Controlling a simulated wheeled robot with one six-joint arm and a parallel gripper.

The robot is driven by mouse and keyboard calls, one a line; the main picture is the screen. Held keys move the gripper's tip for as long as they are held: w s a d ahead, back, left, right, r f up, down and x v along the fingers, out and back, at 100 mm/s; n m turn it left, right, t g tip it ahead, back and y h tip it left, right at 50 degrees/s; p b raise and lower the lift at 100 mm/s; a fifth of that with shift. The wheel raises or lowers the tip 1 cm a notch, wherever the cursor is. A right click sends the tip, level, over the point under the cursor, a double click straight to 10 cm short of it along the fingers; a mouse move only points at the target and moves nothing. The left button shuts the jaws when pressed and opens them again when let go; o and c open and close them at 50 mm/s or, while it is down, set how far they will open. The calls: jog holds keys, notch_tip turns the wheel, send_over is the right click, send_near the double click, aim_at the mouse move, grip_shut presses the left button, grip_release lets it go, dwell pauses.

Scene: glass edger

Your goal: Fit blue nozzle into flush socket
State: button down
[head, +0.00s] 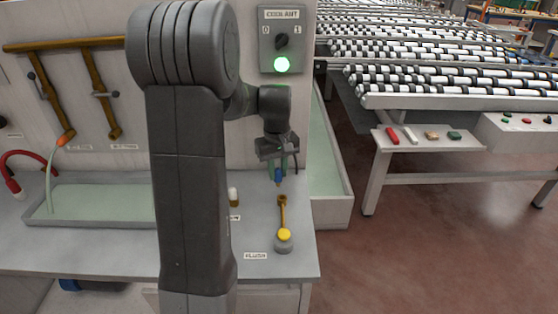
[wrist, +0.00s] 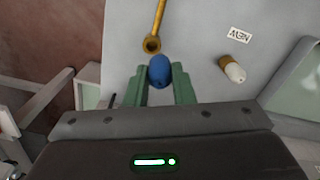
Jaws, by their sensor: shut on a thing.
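My gripper (head: 277,166) is shut on the blue nozzle (head: 278,178) and holds it above the bench. In the wrist view the blue nozzle (wrist: 160,71) sits between the green fingertips (wrist: 161,85). The flush socket is the open brass ring (wrist: 152,44) at the end of a brass pipe. In the head view this ring (head: 282,199) is just below the nozzle, and the pipe runs to a round base with a yellow top (head: 284,235), near the flush label (head: 255,255). The nozzle looks apart from the ring; the exact gap is unclear.
A white-and-brown nozzle (wrist: 233,69) lies by the "NEW" label (wrist: 239,34). The coolant switch box (head: 282,40) glows green on the panel behind. A shallow tray (head: 105,220) and brass pipes (head: 100,85) are at left. The bench's right edge is close to the flush base.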

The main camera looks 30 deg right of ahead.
jog(key=shift+d+r, duration=0.55)
jog(key=shift+d, duration=0.15)
jog(key=shift+r, duration=0.2)
jog(key=shift+f+b, duration=1.65)
jog(key=shift+f, duration=1.45)
jog(key=shift+s+f+b, duration=0.1)
jog(key=shift+f+b, duration=0.6)
jog(key=shift+f, duration=0.85)
jog(key=c, duration=1.1)
grip_release()
jog(key=shift+c, duration=0.2)
